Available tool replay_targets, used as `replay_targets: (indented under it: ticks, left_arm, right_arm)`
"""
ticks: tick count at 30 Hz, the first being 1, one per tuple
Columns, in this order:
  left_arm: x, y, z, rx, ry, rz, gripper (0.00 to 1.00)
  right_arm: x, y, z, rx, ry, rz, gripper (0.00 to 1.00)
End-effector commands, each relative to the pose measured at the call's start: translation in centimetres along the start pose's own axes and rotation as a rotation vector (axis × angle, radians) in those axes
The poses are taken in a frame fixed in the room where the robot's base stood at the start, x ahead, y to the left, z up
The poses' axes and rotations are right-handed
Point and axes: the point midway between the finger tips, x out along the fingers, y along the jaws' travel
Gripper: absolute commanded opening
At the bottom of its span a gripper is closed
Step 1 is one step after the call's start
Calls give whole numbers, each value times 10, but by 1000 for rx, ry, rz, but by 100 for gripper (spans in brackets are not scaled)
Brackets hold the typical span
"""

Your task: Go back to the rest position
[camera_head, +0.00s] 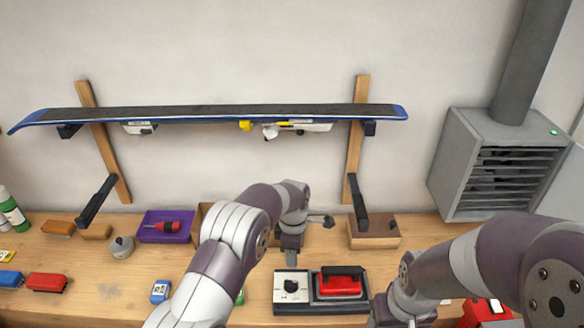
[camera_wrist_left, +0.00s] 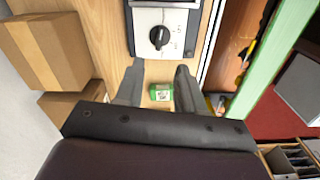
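My left gripper (camera_head: 291,257) hangs fingers down over the bench, just behind a white box with a black dial (camera_head: 291,286). In the left wrist view its two fingers (camera_wrist_left: 158,84) stand apart with nothing gripped. A small green item (camera_wrist_left: 161,92) shows in the gap between them, on the bench beyond. My right arm (camera_head: 440,270) comes in low from the right. Its wrist reaches the bottom edge of the head view, and its gripper lies out of sight.
A red iron (camera_head: 342,281) sits in a dark holder beside the dial box. A ski (camera_head: 220,112) rests on wall brackets above the bench. A purple tray (camera_head: 165,227) holds a red-handled tool. A wooden block (camera_head: 374,233) stands right of my left gripper. A grey heater (camera_head: 497,165) is at right.

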Motion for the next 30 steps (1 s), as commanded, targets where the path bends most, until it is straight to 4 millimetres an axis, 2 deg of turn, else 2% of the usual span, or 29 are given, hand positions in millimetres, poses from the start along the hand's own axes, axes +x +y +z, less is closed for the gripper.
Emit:
replay_targets:
  ticks: [4, 6, 7, 10, 14, 17, 18, 21, 24, 26, 30]
  left_arm:
    - [0, 2, 0, 100, -2, 11, 38]
    - [5, 3, 1, 258, -2, 28, 38]
    - [13, -3, -1, 347, -1, 18, 38]
    - [32, -39, -11, 686, -5, -26, 38]
    - [33, -96, -46, 1096, -16, -34, 38]
    - [28, -156, -79, 1353, -19, -25, 38]
    - [27, -184, -92, 1434, -17, -18, 38]
    - [26, -252, -116, 1537, 0, 3, 38]
    - [26, -297, -130, 1496, 25, 25, 38]
    - [23, -307, -135, 1469, 47, 45, 38]
    - [16, -301, -143, 1434, 98, 88, 38]
  right_arm:
    - [0, 0, 0, 0, 0, 0, 63]
    - [0, 0, 0, 0, 0, 0, 63]
    - [0, 0, 0, 0, 0, 0, 63]
    - [5, 0, 0, 0, 1, 0, 63]
    - [34, 0, 4, 0, 0, 0, 63]
    - [64, 0, 8, 0, 0, 0, 63]
    - [77, 0, 9, 0, 0, 0, 63]
    - [106, 0, 13, 0, 0, 0, 63]
    - [126, 0, 15, 0, 0, 0, 63]
    - [134, 0, 16, 0, 0, 0, 63]
    - [141, 0, 17, 0, 0, 0, 63]
